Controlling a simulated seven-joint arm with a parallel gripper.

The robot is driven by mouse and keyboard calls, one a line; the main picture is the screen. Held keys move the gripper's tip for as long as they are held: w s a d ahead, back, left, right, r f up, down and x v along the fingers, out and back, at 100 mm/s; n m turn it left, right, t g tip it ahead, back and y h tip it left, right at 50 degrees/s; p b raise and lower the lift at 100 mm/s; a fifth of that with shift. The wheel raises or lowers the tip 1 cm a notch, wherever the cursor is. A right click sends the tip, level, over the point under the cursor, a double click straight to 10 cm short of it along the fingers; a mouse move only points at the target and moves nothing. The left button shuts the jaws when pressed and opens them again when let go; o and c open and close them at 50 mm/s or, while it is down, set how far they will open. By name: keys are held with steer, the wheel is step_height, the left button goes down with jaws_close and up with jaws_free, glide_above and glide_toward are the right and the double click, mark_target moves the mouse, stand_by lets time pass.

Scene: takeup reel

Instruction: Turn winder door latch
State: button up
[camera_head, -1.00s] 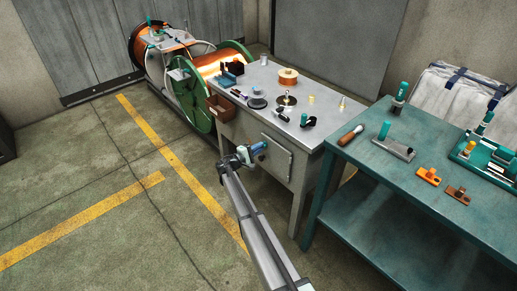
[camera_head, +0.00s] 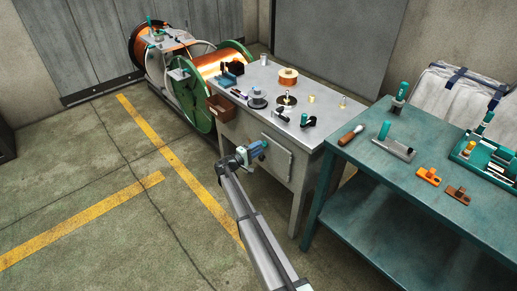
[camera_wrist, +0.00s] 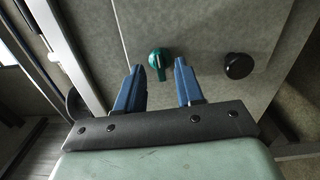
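The winder door (camera_head: 283,157) is a grey panel on the front of the grey bench. In the wrist view the same door face (camera_wrist: 208,32) fills the top. On it is a teal latch knob (camera_wrist: 160,57) with a raised grip bar, which points roughly up and down in the picture. A round black knob (camera_wrist: 238,66) sits to its right. My gripper (camera_wrist: 157,72) is open, with two blue fingers apart and nothing between them. The latch lies just beyond and between the fingertips, nearer the left one. In the head view my gripper (camera_head: 262,146) is in front of the door.
The grey bench top (camera_head: 262,80) holds a copper spool and several small parts. A teal table (camera_head: 361,182) stands close on the right. The floor to the left is clear.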

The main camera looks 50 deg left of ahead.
steer(key=shift+s, duration=2.5)
steer(key=shift+s, duration=0.1)
steer(key=s, duration=1.3)
steer(key=shift+s, duration=0.3)
